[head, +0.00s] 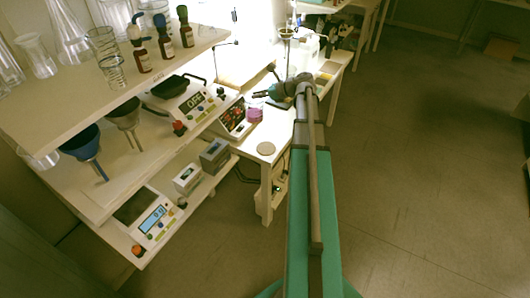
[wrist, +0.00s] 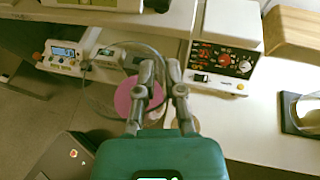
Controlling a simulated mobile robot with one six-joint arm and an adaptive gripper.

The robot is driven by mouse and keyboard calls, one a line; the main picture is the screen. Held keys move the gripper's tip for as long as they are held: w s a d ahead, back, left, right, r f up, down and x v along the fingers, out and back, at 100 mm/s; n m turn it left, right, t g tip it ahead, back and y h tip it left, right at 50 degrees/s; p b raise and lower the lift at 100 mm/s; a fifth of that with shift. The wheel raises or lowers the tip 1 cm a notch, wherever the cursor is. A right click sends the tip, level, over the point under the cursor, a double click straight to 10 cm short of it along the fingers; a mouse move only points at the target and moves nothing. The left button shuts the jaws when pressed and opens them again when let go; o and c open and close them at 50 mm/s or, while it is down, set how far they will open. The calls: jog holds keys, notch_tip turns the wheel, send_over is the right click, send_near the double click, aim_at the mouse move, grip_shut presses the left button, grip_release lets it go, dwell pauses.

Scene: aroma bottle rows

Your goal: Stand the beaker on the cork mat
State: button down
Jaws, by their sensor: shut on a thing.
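My gripper (wrist: 160,72) is shut on the clear glass beaker (wrist: 112,62), with its fingers at the beaker's wall. Pink contents show inside the glass in the wrist view. In the head view my gripper (head: 262,94) reaches left over the white table, and the pink of the beaker (head: 254,115) shows just below it. The round tan cork mat (head: 266,148) lies bare near the table's front corner, nearer the camera than the beaker. In the wrist view the mat (wrist: 194,126) is mostly hidden behind my gripper.
A device with a red display (head: 234,118) stands beside the beaker. Shelves at left hold glassware, brown bottles (head: 165,38), funnels (head: 85,143) and scales (head: 152,220). A wooden block (wrist: 290,38) and a dark-based glass item (wrist: 300,115) are at right in the wrist view.

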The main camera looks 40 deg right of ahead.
jog(key=s+d+f+m+t+h+b, duration=0.1)
jog(key=s+f+m+h+b, duration=0.1)
jog(key=s+f+b, duration=0.6)
notch_tip(320, 180, down, 4)
jog(key=b, duration=0.2)
jog(key=shift+s+d+r+b, duration=0.15)
jog(key=shift+d+r+b, duration=0.05)
jog(key=shift+d+b, duration=0.1)
jog(key=shift+d, duration=0.1)
